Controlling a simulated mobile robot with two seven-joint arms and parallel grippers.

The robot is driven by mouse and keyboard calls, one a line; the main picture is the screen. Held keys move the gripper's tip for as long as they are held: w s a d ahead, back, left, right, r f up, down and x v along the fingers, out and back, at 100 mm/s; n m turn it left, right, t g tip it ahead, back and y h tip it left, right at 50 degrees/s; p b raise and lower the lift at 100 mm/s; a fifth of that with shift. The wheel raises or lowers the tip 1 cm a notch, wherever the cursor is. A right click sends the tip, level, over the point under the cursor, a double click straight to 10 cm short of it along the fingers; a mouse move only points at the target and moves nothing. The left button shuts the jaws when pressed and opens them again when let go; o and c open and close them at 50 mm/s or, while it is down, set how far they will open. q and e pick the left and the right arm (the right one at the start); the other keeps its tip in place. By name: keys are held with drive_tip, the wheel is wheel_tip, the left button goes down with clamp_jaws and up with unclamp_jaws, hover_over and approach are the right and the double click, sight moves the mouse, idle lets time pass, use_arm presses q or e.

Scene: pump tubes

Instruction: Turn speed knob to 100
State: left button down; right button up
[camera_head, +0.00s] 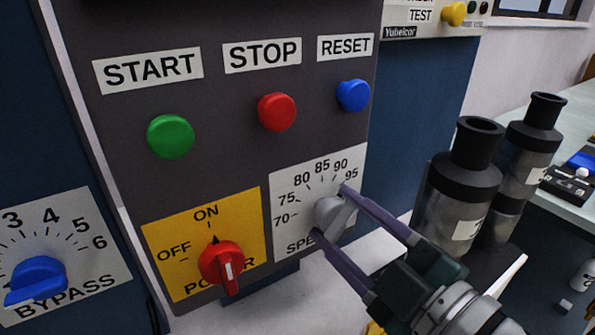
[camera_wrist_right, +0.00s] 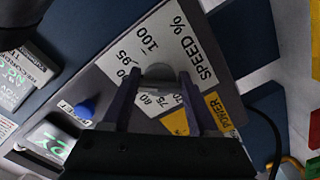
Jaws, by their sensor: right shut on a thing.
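The grey speed knob (camera_head: 328,207) sits on a white dial plate (camera_head: 283,190) on the dark control panel. The plate's scale shows marks 70 to 95 in the head view; 100 also shows in the right wrist view, where the knob (camera_wrist_right: 158,71) lies between the fingers. My right gripper (camera_head: 331,212) is shut on the knob, one finger above it and one below. The fingers and arm hide the lower right of the dial. I cannot tell which mark the knob points to. My left gripper is not in view.
Beside the dial is the red power knob (camera_head: 222,263) on a yellow plate. Above are green start (camera_head: 170,136), red stop (camera_head: 277,112) and blue reset (camera_head: 353,96) buttons. A blue bypass knob (camera_head: 36,281) is at left. Dark-topped cylinders (camera_head: 463,165) stand at right, near my right arm.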

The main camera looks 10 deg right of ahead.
drive_tip(key=m+p, duration=0.1)
drive_tip(key=m, duration=0.4)
drive_tip(key=shift+f+m, duration=0.1)
drive_tip(key=shift+m, duration=0.2)
drive_tip(key=m, duration=0.3)
drive_tip(key=shift+a+m+p, duration=0.15)
drive_tip(key=shift+m+p, duration=0.15)
drive_tip(key=shift+m, duration=0.4)
drive_tip(key=o, duration=1.4)
drive_tip(key=shift+s, duration=0.1)
drive_tip(key=v, duration=0.9)
drive_tip(key=shift+s, duration=0.35)
